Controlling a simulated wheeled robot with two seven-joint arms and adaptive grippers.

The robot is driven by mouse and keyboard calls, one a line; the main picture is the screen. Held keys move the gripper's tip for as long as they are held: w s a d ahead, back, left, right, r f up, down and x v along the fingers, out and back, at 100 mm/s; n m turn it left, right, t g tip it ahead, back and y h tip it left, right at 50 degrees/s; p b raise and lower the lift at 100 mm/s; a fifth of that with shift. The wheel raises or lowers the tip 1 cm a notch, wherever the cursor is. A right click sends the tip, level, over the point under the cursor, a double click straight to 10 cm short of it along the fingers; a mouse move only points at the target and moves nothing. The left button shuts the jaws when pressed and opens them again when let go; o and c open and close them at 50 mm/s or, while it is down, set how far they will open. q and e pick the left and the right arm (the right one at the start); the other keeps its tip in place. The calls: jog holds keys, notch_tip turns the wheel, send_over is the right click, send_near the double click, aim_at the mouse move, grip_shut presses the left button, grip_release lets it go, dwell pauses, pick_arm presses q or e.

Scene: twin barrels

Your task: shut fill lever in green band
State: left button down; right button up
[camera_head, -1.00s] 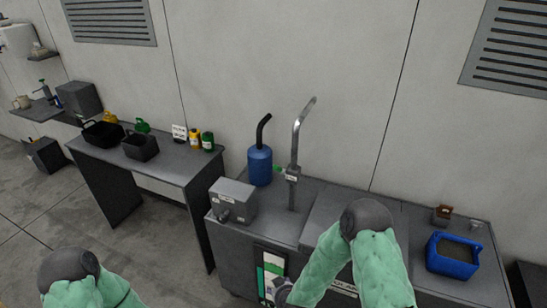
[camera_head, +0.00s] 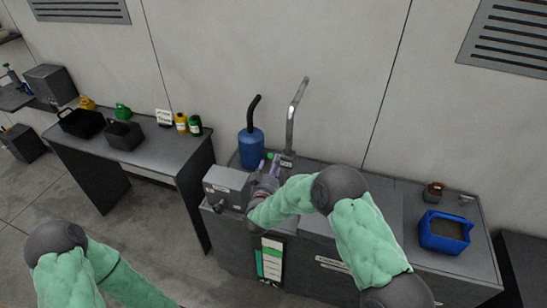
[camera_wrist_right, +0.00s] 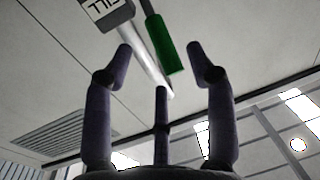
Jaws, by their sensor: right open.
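The fill lever shows a green handle (camera_wrist_right: 165,45) in the right wrist view, beside a grey box marked FILL (camera_wrist_right: 108,12). In the head view only a bit of its green (camera_head: 270,156) shows at the metal pipe. My right gripper (camera_head: 270,166) is at the pipe in the head view, its fingers hiding part of it. In the wrist view the open fingers (camera_wrist_right: 160,55) stand either side of the handle's lower end, with nothing gripped. A panel with green and white areas (camera_head: 270,262) is on the cabinet front. My left gripper is out of view.
A blue bottle with a black spout (camera_head: 251,147) and a grey box (camera_head: 226,188) stand close left of my right gripper. The bent metal pipe (camera_head: 291,115) rises behind it. A blue bin (camera_head: 445,232) stands at the right. The countertop's middle right is fairly clear.

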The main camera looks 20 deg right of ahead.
jog(key=shift+b+x, duration=0.3)
jog(key=shift+x, duration=2.25)
grip_shut()
